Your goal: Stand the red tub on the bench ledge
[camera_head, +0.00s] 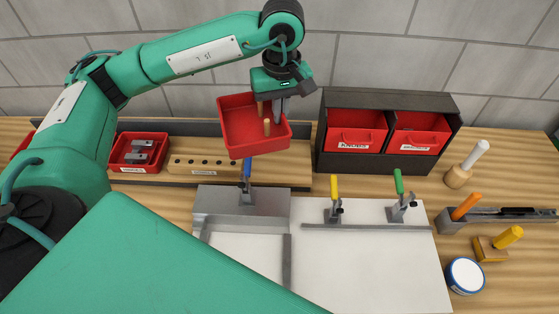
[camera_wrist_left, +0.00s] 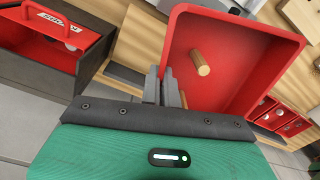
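My left gripper (camera_head: 278,108) is at the tub's back right rim. In the left wrist view the gripper's two fingers (camera_wrist_left: 164,90) are close together at the wall of the tub (camera_wrist_left: 235,95) and look shut on it. The tub's underside is hidden. My right gripper is not in view.
A dark rack (camera_head: 387,96) with two red bins stands right of the ledge. A red bin (camera_head: 122,158) and a drilled wooden block (camera_head: 195,172) sit left of the tub. Toggle clamps with blue, yellow (camera_head: 334,190) and green handles stand in front. Tools and a round tin (camera_head: 465,275) lie at right.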

